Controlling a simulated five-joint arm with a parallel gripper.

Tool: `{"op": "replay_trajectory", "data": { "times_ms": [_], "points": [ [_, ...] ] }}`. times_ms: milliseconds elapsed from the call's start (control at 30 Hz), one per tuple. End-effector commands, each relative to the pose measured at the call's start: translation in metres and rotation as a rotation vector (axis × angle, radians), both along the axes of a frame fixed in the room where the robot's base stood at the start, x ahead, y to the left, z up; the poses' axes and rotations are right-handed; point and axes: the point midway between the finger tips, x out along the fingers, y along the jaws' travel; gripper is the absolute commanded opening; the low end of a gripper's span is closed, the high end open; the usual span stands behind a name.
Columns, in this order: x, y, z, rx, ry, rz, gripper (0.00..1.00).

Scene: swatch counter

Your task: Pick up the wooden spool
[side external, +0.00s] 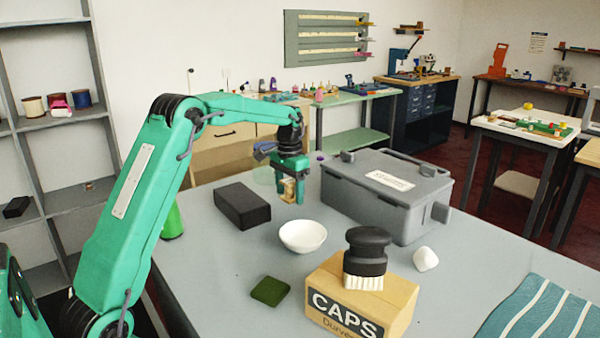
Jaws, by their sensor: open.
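The wooden spool (287,188) is a small tan piece toward the back of the grey table, partly hidden by my gripper. My gripper (291,194) is green, points down and is open. Its fingers are at the spool, with the spool showing between or just behind them; I cannot tell if they touch it. The spool's lower part is hard to make out.
A black block (242,206) lies left of my gripper, and a grey lidded case (385,196) stands close on its right. A white bowl (302,237) is in front. A CAPS box (345,305) carries a black brush (367,252). A green square (270,291) lies near the front.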

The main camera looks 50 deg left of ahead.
Motion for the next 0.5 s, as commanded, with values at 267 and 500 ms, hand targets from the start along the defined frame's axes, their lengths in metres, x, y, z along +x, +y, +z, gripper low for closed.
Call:
{"op": "replay_trajectory", "data": {
  "times_ms": [267, 500],
  "points": [
    [0.0, 0.0, 0.0003, 0.0, 0.0, 0.0, 0.3],
    [0.0001, 0.0, 0.0004, 0.0, 0.0, 0.0, 0.15]
  ]
}}
